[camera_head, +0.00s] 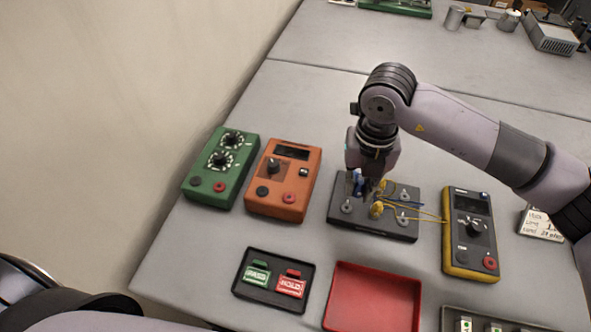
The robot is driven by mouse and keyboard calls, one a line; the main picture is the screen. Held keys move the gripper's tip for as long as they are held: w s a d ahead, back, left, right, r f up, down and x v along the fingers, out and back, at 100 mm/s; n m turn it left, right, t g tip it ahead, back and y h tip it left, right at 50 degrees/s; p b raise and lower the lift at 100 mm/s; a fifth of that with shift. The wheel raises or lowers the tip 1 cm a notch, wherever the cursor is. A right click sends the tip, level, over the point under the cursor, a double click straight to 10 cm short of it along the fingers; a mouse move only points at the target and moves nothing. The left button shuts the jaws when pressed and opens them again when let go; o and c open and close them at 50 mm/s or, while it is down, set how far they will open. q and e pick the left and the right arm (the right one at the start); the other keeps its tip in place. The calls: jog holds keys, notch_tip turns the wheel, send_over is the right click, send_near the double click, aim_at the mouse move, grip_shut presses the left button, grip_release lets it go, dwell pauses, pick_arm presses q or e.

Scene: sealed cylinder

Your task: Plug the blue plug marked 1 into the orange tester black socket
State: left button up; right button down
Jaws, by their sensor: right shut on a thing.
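The orange tester (281,212) stands left of centre on the table, with a dark display and a knob. Its black socket (262,191) is at its lower left and looks empty; a red socket (289,197) is to the right of it. My right gripper (366,188) points down over a dark board (345,221) and is shut on the blue plug (357,178), which is partly hidden by the fingers. The mark on the plug is not readable. Whether the plug touches the board cannot be told. My left gripper is not in view.
A yellow plug (377,209) with yellow wires is on the board near my gripper. A green tester (220,168) is at left and a yellow-black meter (470,232) at right. A black tray (273,299) with tags and a red tray (372,300) lie in front.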

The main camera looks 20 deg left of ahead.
jog(key=s+d+n, duration=0.4)
jog(key=d+n, duration=0.5)
jog(key=n, duration=0.8)
jog(key=s+d+r+n, duration=0.1)
jog(key=s+d+n, duration=0.3)
jog(key=n, duration=1.2)
jog(key=d, duration=0.4)
jog(key=shift+d+n, duration=0.4)
